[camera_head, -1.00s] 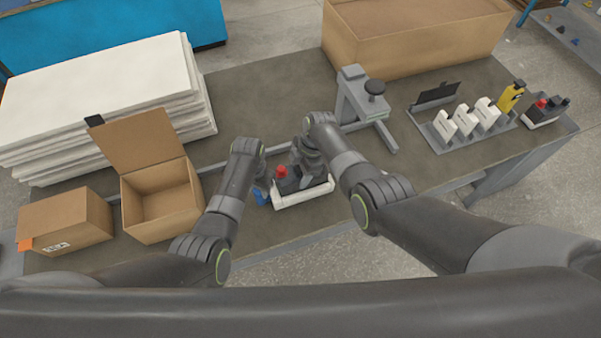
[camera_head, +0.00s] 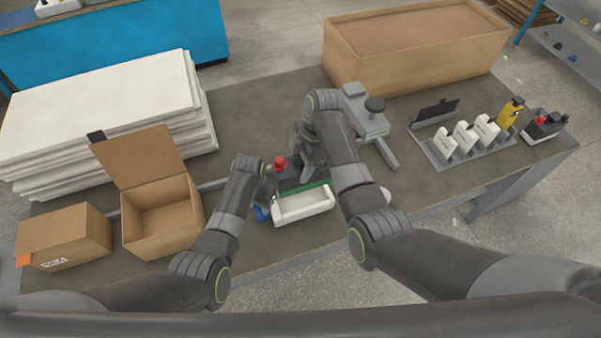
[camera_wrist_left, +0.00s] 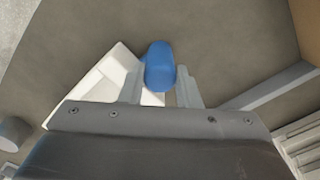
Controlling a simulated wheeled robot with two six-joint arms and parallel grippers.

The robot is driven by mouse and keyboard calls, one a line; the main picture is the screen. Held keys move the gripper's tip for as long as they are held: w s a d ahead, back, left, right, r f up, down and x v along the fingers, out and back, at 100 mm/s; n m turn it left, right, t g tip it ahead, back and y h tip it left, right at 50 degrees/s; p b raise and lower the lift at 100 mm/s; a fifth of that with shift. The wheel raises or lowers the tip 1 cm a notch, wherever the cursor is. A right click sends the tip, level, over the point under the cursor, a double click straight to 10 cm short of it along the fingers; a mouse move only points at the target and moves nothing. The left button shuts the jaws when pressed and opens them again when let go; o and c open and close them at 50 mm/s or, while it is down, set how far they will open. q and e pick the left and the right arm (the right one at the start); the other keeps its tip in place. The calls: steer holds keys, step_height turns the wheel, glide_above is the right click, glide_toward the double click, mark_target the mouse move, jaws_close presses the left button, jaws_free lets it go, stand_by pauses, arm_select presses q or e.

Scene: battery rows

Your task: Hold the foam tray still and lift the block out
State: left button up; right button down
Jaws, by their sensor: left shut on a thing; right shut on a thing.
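The white foam tray (camera_head: 303,207) lies near the front table edge, its hollow showing empty. The dark block (camera_head: 289,184) with a red knob and green lower edge is just behind and above it. My right gripper (camera_head: 309,172), partly hidden by its arm, is shut on the block. My left gripper (camera_head: 263,205) is at the tray's left end, shut on it. In the left wrist view the tray (camera_wrist_left: 117,75) runs in to the fingers (camera_wrist_left: 161,92). A blue piece (camera_wrist_left: 160,66) shows at the fingertips; whether it belongs to the tray I cannot tell.
A grey stand (camera_head: 366,118) is close behind my right arm. An open cardboard box (camera_head: 160,225) and a closed one (camera_head: 64,238) stand at left, with white sheets (camera_head: 100,100) behind. A rack (camera_head: 470,143) of white pieces is at right. A large box (camera_head: 415,60) is at the back.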

arm_select(q)
steer(key=shift+s+f, duration=0.1)
steer(key=shift+s, duration=0.05)
arm_select(e)
step_height(320, 180, up, 6)
steer(key=shift+f, duration=0.1)
steer(key=shift+a, duration=0.1)
arm_select(q)
steer(key=o, duration=1.1)
steer(key=shift+c, duration=0.2)
arm_select(e)
steer(key=shift+w, duration=0.1)
arm_select(q)
step_height(320, 180, up, 2)
step_height(320, 180, up, 10)
steer(key=shift+w, duration=0.2)
steer(key=shift+a, duration=0.1)
